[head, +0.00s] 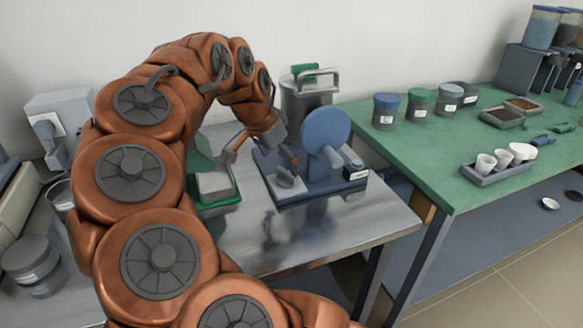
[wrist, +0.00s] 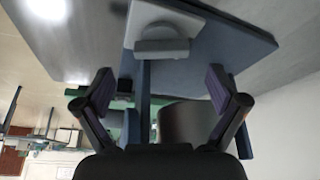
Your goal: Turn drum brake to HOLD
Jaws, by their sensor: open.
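A bench device with a blue upright disc (head: 325,130) and a blue base (head: 318,190) stands on the metal table. A light grey block with a rounded grey piece (head: 287,182) sits at the base's left end. In the wrist view, a similar rounded grey piece (wrist: 162,48) shows on a pale plate, ahead of the fingertips. I cannot tell which part is the drum brake, or read its setting. My gripper (head: 262,157) is above the left end of the device. In the wrist view, my gripper (wrist: 160,88) is open, its fingers apart with nothing clasped.
A green-based device (head: 215,190) stands close on the left. A metal canister (head: 308,95) with a handle stands behind. The metal table's front (head: 330,235) is clear. The green table (head: 430,160) on the right holds jars and a tray of cups (head: 498,165).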

